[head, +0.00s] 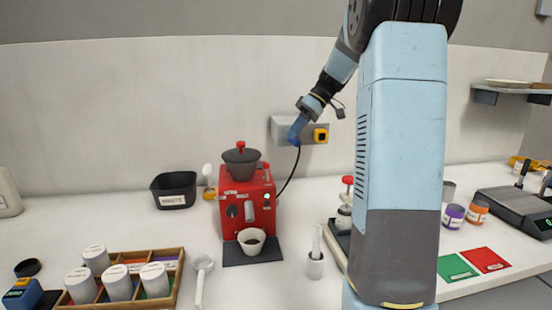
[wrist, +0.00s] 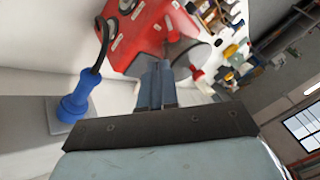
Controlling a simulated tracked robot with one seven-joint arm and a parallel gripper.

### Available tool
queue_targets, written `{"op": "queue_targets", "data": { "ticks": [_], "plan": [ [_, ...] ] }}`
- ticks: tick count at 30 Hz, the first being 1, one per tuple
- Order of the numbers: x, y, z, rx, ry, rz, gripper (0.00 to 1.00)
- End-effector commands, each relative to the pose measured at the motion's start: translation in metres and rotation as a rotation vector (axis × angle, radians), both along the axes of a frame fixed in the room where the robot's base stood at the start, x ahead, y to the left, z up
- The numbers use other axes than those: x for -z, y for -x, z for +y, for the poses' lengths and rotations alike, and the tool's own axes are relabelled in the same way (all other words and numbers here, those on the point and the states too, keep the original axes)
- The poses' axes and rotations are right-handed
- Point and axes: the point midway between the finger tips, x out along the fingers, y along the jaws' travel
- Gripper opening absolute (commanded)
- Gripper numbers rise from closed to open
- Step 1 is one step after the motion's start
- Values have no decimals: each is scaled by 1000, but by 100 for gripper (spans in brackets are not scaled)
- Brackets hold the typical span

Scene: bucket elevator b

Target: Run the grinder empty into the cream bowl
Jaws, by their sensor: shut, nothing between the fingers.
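The red grinder (head: 236,200) stands at the back of the bench with a dark hopper and a red-knobbed lid on top (head: 241,158). The cream bowl (head: 252,246) sits upright at its front on a dark mat, with something dark inside. A black cord runs from the grinder to a blue plug (wrist: 74,102), seated at a grey wall plate (head: 284,127). The plate carries a yellow switch block (head: 320,135). My gripper (wrist: 157,72) is shut and empty, beside the plug and apart from it in the wrist view; in the head view it overlaps the plug.
A black waste bin (head: 174,190) and a white scoop-like tool stand left of the grinder. A wooden tray of several white-lidded jars (head: 172,299) lies front left. A small white cup (head: 315,265) holds a tool. Purple and orange jars, coloured cards and a scale are at right.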

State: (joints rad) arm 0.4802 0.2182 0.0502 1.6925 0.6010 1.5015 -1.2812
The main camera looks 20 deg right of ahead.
Motion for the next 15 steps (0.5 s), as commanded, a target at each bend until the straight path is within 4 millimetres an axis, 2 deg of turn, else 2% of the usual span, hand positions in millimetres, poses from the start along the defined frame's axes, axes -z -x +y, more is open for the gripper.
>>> {"op": "queue_targets", "data": {
  "ticks": [10, 15],
  "plan": [
    [1, 0, 2, 0, 0, 0, 0],
    [13, 0, 11, -1, -1, 2, 0]
  ]
}}
